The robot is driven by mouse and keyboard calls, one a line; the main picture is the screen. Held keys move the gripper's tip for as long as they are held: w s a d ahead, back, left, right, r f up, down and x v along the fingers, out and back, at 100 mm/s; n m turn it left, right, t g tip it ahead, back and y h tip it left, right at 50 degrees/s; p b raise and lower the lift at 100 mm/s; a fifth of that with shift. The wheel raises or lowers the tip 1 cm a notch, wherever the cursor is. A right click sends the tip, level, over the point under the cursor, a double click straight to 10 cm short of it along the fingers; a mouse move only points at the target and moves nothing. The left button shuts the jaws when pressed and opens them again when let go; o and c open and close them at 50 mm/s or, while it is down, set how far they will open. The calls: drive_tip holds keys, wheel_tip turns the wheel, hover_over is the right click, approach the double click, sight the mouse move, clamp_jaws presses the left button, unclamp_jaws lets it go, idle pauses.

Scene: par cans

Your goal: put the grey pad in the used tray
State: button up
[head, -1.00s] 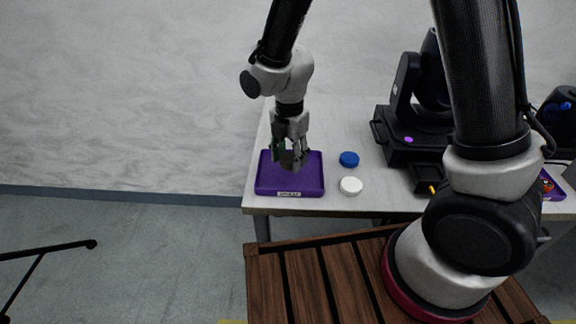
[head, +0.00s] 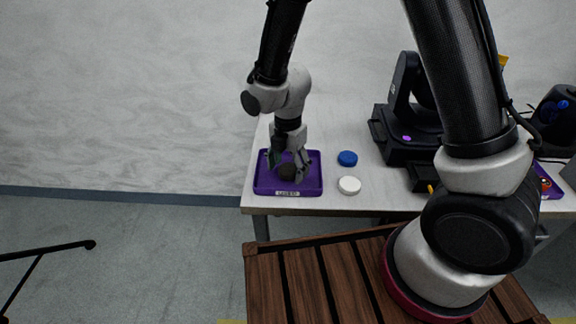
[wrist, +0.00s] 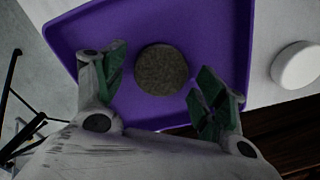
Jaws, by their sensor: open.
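The grey pad (wrist: 162,69) is a round, dark, speckled disc. In the wrist view it lies on the floor of a purple tray (wrist: 205,25), between my gripper's fingers with a gap on each side. In the head view the pad (head: 287,173) is partly hidden by the fingers, inside the purple tray (head: 262,185) at the left end of the table. The tray has a pale label on its front that I cannot read. My gripper (head: 289,168) points down into the tray, open around the pad. Its green-lined fingertips (wrist: 161,78) are spread apart.
A blue disc (head: 347,158) and a white disc (head: 349,185) lie on the table (head: 375,202) right of the tray. A black stage light (head: 403,125) stands further right. Another purple tray (head: 552,190) is partly hidden behind my arm.

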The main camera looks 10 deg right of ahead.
sight(288, 169)
wheel_tip(288, 169, up, 12)
drive_tip(key=shift+r, duration=0.15)
idle(0.3)
drive_tip(key=s+d+r+m+t, duration=0.2)
drive_tip(key=s+d+r+m, duration=0.1)
drive_tip(key=d+r+m, duration=1.05)
drive_tip(key=s+d+r+m+t, duration=0.2)
drive_tip(key=s+d+r+m, duration=0.1)
drive_tip(key=s+d+m, duration=0.9)
drive_tip(key=shift+s+d+r+m, duration=0.25)
drive_tip(key=shift+d+m, duration=0.5)
drive_tip(key=shift+d, duration=0.1)
drive_tip(key=shift+o, duration=0.4)
